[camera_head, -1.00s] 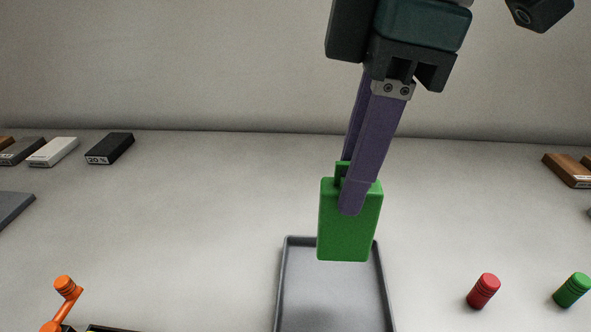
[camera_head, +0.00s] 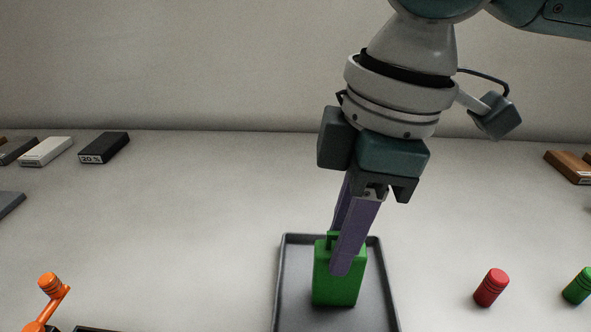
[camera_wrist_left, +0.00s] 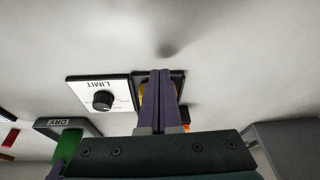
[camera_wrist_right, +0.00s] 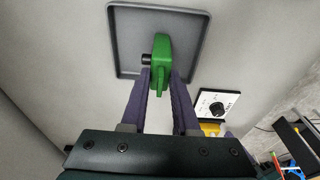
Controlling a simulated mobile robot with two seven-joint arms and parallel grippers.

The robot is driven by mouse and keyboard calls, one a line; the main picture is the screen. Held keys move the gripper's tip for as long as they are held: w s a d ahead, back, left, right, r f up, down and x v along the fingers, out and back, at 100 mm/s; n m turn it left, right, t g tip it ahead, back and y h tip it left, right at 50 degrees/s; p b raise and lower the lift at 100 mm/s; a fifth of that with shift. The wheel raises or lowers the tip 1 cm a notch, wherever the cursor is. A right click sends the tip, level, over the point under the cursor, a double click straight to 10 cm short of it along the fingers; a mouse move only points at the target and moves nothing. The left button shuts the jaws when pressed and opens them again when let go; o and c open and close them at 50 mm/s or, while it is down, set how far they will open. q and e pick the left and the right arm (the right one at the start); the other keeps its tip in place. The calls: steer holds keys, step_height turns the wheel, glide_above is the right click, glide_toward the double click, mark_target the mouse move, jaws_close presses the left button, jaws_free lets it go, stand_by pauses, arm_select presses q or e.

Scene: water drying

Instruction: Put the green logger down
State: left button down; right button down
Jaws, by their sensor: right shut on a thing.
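The green logger (camera_head: 338,285) is upright between the fingers of my right gripper (camera_head: 341,262), which is shut on its upper part. It shows inside the outline of the grey tray (camera_head: 388,290); whether its bottom touches the tray floor I cannot tell. In the right wrist view the logger (camera_wrist_right: 161,58) sits between the two purple fingers, over the tray (camera_wrist_right: 122,40), with a dark stub at its side. My left gripper (camera_wrist_left: 161,75) shows only in the left wrist view, its fingers together with nothing visible between them.
A red cylinder (camera_head: 491,287) and a green cylinder (camera_head: 579,286) stand right of the tray. An orange crank (camera_head: 50,300) is at lower left. Dark and white blocks (camera_head: 46,151), including a "20 %" block (camera_head: 104,147), lie at back left. A LIMIT dial panel (camera_wrist_left: 100,94) shows too.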

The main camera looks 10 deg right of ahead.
steer(key=c, duration=0.7)
jaws_free()
steer(key=shift+o, duration=0.2)
arm_select(q)
steer(key=shift+d, duration=0.1)
arm_select(e)
steer(key=shift+r, duration=0.15)
arm_select(q)
step_height(320, 180, up, 3)
steer(key=p, duration=0.3)
steer(key=shift+r, duration=0.2)
arm_select(e)
step_height(320, 180, up, 12)
steer(key=d, duration=0.2)
steer(key=s+a+f+m+t+y, duration=0.2)
steer(key=s+a+f+m+y, duration=0.1)
steer(key=s+a+f, duration=0.4)
steer(key=s+d+f+m+h, duration=0.1)
steer(key=s+d+f+m, duration=0.1)
steer(key=s+d+m, duration=0.1)
steer(key=s+d+f+m+h, duration=0.2)
steer(key=d+f+m, duration=0.1)
steer(key=d, duration=0.3)
steer(key=s+d+f+m+t+h, duration=0.1)
steer(key=s+d+f+m, duration=0.1)
steer(key=s+d+m, duration=0.1)
steer(key=shift+s+d+f+m+h, duration=0.3)
steer(key=shift+d+f+m, duration=0.1)
steer(key=shift+d, duration=0.25)
steer(key=shift+r, duration=0.1)
